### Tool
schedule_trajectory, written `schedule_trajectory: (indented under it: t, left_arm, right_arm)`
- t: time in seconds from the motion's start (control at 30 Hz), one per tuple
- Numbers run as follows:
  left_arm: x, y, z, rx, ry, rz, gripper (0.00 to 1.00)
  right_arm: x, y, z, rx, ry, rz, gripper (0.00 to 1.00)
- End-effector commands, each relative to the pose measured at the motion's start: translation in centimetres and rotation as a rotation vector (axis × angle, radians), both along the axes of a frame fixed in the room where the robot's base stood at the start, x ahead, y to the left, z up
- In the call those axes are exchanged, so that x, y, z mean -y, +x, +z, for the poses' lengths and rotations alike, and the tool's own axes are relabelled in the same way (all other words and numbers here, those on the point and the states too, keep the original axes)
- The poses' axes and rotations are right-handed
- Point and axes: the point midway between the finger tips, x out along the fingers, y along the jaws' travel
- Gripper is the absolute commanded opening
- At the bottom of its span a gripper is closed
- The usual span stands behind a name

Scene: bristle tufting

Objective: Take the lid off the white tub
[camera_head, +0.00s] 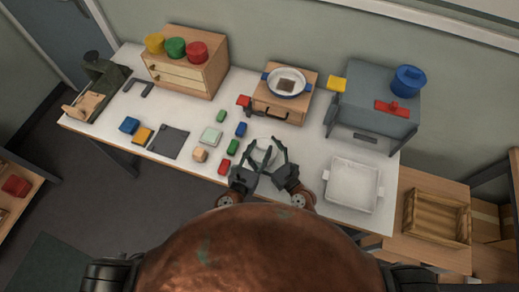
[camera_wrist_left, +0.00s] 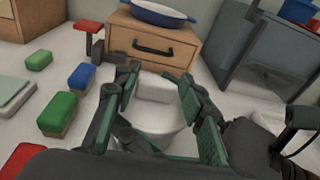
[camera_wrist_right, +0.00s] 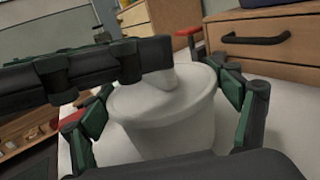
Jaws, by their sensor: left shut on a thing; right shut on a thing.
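The white tub (camera_head: 262,150) stands upright near the front edge of the table, between my two grippers. In the right wrist view the tub (camera_wrist_right: 172,130) fills the middle, with the round white lid (camera_wrist_right: 140,98) on its top; no clear gap shows between them. My left gripper (camera_wrist_left: 157,88) is shut on the lid's blocky white knob (camera_wrist_left: 154,90), reaching over the top from the left. My right gripper (camera_wrist_right: 170,110) has its fingers on both sides of the tub's wall and is shut on it. The fingertip contacts are partly hidden.
Green (camera_head: 232,146) and blue (camera_head: 240,129) blocks lie just left of the tub. A wooden case (camera_head: 283,108) with a blue-rimmed pan stands behind. A white tray (camera_head: 352,188) lies to the right, and a grey cabinet (camera_head: 372,95) stands at the back right.

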Motion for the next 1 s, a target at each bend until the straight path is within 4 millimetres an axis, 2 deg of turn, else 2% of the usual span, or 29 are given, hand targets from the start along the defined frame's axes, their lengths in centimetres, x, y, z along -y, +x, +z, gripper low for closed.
schedule_trajectory:
  t: [0.03,0.07,0.63,0.93,1.0]
  left_arm:
    - [0.54,0.12,1.69,0.025,-0.012,0.012,0.05]
    - [0.56,0.11,1.78,0.026,-0.011,0.024,0.0]
    - [0.14,-0.01,1.31,0.015,0.008,0.073,0.0]
    - [0.11,-0.03,1.24,0.014,0.008,0.073,0.19]
    - [0.11,-0.04,1.24,0.013,0.008,0.073,0.19]
  right_arm:
    - [-0.05,-0.51,-1.38,-0.023,-0.013,0.009,0.39]
    - [-0.05,-0.52,-1.41,-0.023,-0.013,0.008,0.4]
    - [-0.01,-0.2,-0.87,-0.013,-0.008,0.004,0.39]
    - [-0.04,-0.14,-0.66,-0.01,-0.004,0.003,0.39]
    - [-0.05,-0.14,-0.63,-0.01,-0.004,0.003,0.39]
